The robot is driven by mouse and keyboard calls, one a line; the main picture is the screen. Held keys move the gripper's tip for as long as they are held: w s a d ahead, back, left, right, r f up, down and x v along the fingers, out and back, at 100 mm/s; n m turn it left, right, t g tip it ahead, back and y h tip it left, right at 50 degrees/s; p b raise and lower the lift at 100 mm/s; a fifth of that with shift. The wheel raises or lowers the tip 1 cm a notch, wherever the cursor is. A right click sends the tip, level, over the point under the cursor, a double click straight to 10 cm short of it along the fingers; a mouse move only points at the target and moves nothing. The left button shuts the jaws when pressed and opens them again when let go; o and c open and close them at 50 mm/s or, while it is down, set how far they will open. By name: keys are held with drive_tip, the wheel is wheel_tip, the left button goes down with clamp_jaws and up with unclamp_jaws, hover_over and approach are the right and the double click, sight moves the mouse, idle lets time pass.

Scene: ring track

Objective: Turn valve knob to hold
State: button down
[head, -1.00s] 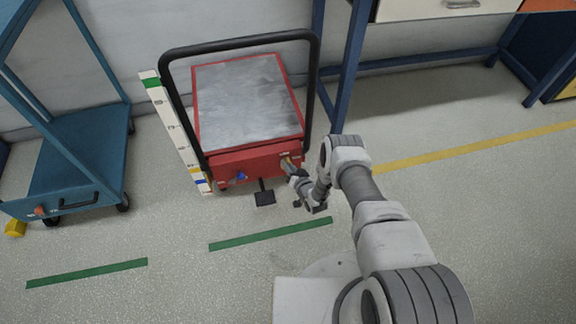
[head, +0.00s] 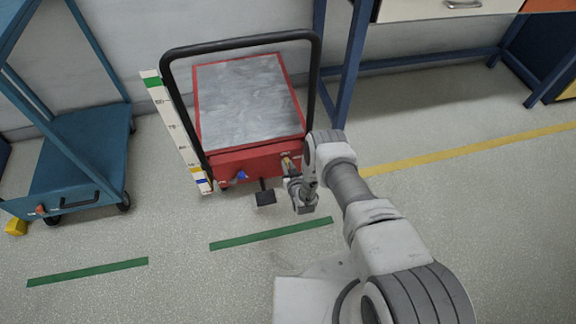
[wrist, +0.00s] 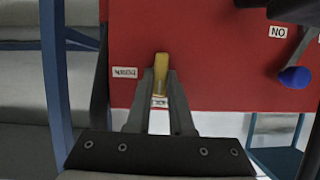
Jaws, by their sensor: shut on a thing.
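The yellow valve knob (wrist: 161,66) sits on the red front panel (wrist: 200,75) of the lift cart, pointing roughly up and down in the wrist view. My gripper (wrist: 159,82) is shut on the knob, with a finger on each side. A white label lies left of the knob; its text is not clear to me. Another small label shows low between the fingers, partly hidden. In the head view the knob (head: 287,163) is at the right end of the cart's front, and my gripper (head: 290,175) reaches it from below.
A blue-tipped lever (wrist: 296,77) stands right of the knob, near a label reading NO. A black pedal (head: 265,198) sticks out below the cart's front. A blue trolley (head: 75,165) stands left and a blue bench leg (head: 345,70) behind right.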

idle(0.4)
drive_tip(key=c, duration=0.8)
unclamp_jaws()
drive_tip(key=shift+s+r, duration=0.1)
drive_tip(key=shift+s, duration=0.05)
